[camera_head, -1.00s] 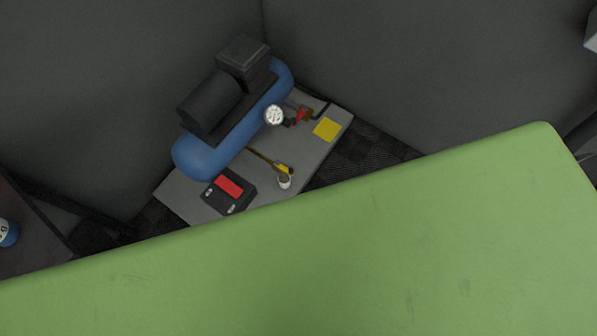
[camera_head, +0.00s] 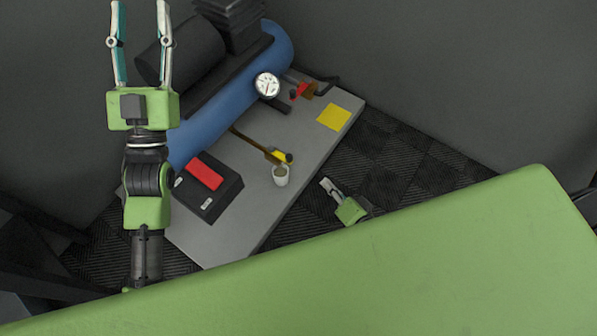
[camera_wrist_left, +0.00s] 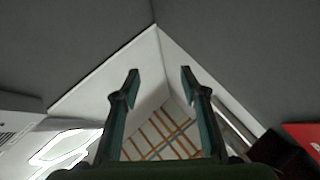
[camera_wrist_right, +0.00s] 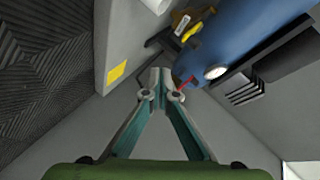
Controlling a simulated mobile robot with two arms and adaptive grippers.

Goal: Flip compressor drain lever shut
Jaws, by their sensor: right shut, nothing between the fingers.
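The blue compressor tank (camera_head: 225,110) lies on a grey slab. A thin brass drain pipe (camera_head: 248,141) runs from it to a small yellow lever (camera_head: 282,156) above a pale cup (camera_head: 281,176). I cannot tell the lever's exact angle. In the right wrist view, the yellow lever (camera_wrist_right: 182,25) is at the top, beyond my fingers. My right gripper (camera_head: 327,185) is shut and empty, to the right of the cup and apart from it. It also shows in the right wrist view (camera_wrist_right: 160,78). My left gripper (camera_head: 140,12) is raised, open and empty, left of the compressor.
A black box with a red top (camera_head: 205,174) sits left of the cup. A gauge (camera_head: 267,85), a red valve handle (camera_head: 303,90) and a yellow square (camera_head: 334,117) are farther back. A green panel (camera_head: 400,270) fills the front and hides part of my right arm.

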